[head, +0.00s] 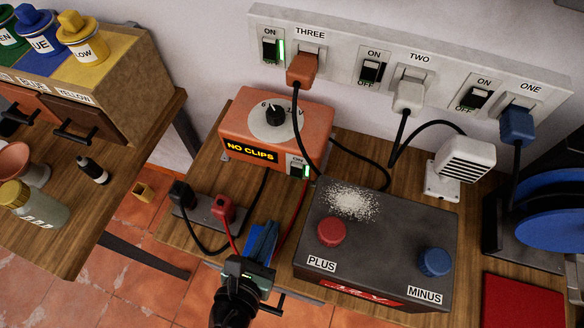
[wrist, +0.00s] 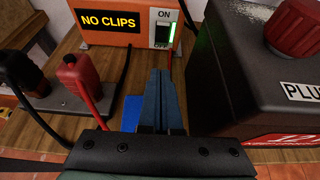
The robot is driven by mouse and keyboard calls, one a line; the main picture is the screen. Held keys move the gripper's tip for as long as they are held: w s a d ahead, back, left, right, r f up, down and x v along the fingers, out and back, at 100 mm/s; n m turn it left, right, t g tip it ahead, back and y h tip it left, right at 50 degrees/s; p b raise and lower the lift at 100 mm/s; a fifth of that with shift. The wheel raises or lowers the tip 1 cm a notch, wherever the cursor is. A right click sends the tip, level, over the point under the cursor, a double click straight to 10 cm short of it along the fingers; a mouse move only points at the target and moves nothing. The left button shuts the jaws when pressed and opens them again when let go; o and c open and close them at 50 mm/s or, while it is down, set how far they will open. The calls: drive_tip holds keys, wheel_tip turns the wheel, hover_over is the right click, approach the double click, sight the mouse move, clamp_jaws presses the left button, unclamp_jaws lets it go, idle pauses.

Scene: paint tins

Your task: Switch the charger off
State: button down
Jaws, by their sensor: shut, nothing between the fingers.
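The charger (head: 250,125) is an orange box with a dial and a yellow "NO CLIPS" display. Its rocker switch (head: 297,167) is at the lower right of the front face, between ON and OFF labels, with a lit green strip beside it. The switch also shows in the wrist view (wrist: 162,34). My gripper (head: 265,236) has blue fingers, shut and empty, in front of the charger at the battery's left. In the wrist view the closed fingertips (wrist: 160,74) point toward the charger, below the switch and apart from it.
The dark battery (head: 385,235) with red and blue terminals and white powder stands close on the right. Red and black clips sit on a holder (head: 207,212) at left. Cables hang from the wall socket strip (head: 330,35); socket THREE's switch is lit green.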

sight(296, 176)
drive_tip(key=shift+s+r, duration=0.1)
drive_tip(key=shift+s, duration=0.1)
drive_tip(key=shift+w, duration=0.1)
drive_tip(key=x, duration=0.9)
drive_tip(key=r+x, duration=0.1)
drive_tip(key=x, duration=0.3)
drive_tip(key=shift+w+d+f, duration=0.15)
drive_tip(key=shift+w+d, duration=0.1)
drive_tip(key=shift+w, duration=0.3)
drive_tip(key=shift+w+f+b, duration=0.1)
drive_tip(key=shift+f+b, duration=0.25)
drive_tip(key=shift+b, duration=0.25)
drive_tip(key=shift+r+t, duration=0.15)
drive_tip(key=shift+t, duration=0.15)
drive_tip(key=shift+r, duration=0.1)
